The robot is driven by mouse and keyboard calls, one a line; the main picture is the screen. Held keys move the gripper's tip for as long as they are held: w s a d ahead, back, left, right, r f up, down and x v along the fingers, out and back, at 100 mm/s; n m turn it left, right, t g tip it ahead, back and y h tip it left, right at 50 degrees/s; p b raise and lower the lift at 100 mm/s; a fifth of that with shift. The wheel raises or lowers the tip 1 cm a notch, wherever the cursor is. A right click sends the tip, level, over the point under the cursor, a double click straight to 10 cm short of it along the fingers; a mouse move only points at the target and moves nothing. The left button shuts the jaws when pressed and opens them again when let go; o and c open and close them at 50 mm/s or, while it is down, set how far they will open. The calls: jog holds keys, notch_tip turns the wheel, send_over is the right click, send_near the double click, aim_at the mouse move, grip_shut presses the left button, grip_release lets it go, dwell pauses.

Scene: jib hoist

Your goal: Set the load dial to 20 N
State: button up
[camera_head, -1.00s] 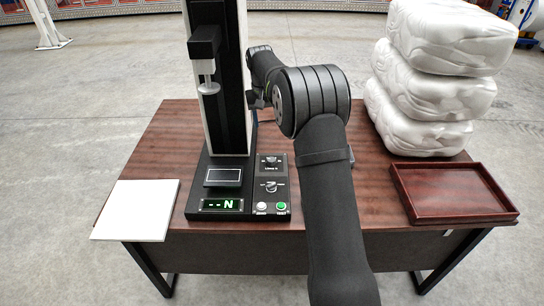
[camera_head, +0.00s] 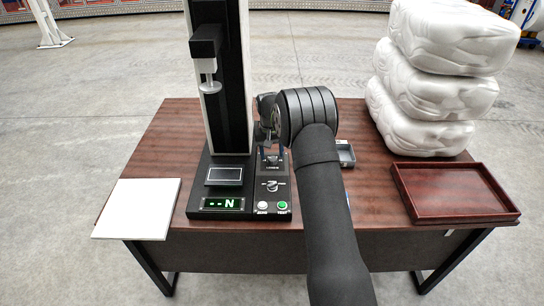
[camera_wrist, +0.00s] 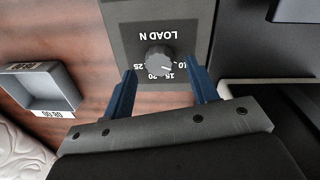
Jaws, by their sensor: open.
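The load dial is a grey knob (camera_wrist: 159,60) on a dark panel marked LOAD N, upside down in the wrist view, with 25, 20, 15 and 10 around it. Its light mark seems to point toward the 10 to 15 side; the exact setting is hard to tell. In the head view the dial (camera_head: 272,160) is small and partly behind my gripper. My gripper (camera_wrist: 164,72) is open and empty, with its blue fingers on either side of the knob in the wrist view, apart from it. It also shows in the head view (camera_head: 272,146), above the dial.
The test stand (camera_head: 222,75) rises left of the dial; its green display (camera_head: 222,203) reads "-- N". A switch (camera_head: 271,185) and two buttons lie below the dial. A small grey bin (camera_head: 346,152), a red-brown tray (camera_head: 455,193) and stacked white bundles (camera_head: 430,85) stand right.

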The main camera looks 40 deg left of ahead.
jog(key=shift+f, duration=1)
jog(key=c, duration=1)
jog(key=shift+o, duration=0.2)
